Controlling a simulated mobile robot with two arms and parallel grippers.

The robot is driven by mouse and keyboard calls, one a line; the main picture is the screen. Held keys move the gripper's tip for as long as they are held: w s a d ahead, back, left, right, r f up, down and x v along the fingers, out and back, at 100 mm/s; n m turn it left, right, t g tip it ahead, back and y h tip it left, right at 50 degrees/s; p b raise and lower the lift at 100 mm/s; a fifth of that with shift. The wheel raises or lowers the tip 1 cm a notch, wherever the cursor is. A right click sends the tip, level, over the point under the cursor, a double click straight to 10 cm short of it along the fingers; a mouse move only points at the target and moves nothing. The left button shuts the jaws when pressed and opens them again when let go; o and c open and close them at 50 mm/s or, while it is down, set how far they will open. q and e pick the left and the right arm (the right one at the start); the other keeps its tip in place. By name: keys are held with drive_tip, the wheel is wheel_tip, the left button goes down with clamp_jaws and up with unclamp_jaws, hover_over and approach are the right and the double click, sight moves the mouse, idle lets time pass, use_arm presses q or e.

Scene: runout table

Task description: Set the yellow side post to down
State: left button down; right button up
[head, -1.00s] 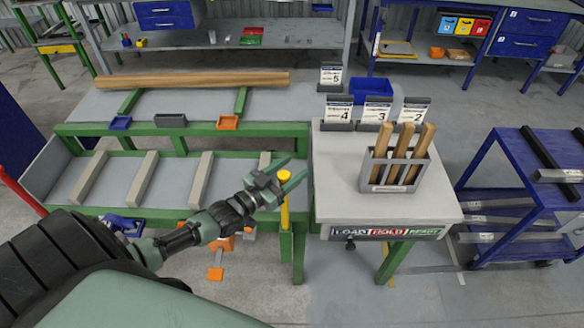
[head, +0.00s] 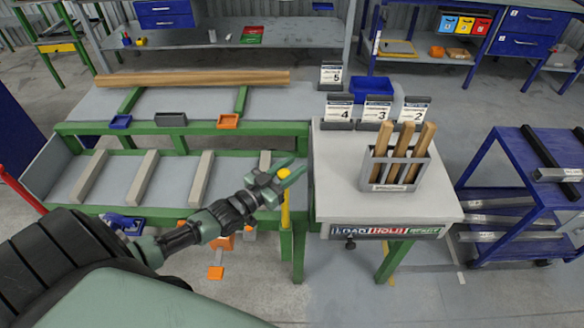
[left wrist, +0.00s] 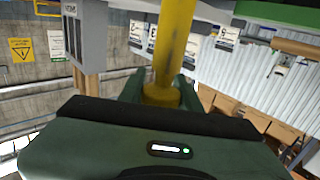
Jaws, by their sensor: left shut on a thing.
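The yellow side post (head: 285,212) stands upright at the front of the green runout table (head: 240,130), just left of the grey-topped stand. Its upper end is partly hidden behind my left gripper (head: 284,180). My left gripper is shut on the post near its top. In the left wrist view the yellow post (left wrist: 174,45) runs between the two green fingers (left wrist: 160,88), with a wider yellow collar close to the palm. My right gripper is not in view.
A grey-topped stand (head: 445,205) with a holder of wooden sticks (head: 380,165) and numbered cards stands right of the post. A blue cart (head: 510,180) is further right. A long wooden beam (head: 190,78) lies at the back of the runout table. Floor is open in front.

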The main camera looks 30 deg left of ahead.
sight(283, 217)
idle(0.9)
use_arm(q)
wheel_tip(283, 217, down, 20)
drive_tip(key=b, duration=1.5)
drive_tip(key=shift+r+b, duration=0.15)
drive_tip(key=shift+b, duration=0.2)
drive_tip(key=shift+s+f, duration=0.1)
drive_tip(key=shift+f, duration=0.25)
drive_tip(key=c, duration=1)
unclamp_jaws()
drive_tip(key=v, duration=0.7)
drive_tip(key=shift+s+a, duration=0.1)
drive_tip(key=shift+s, duration=0.25)
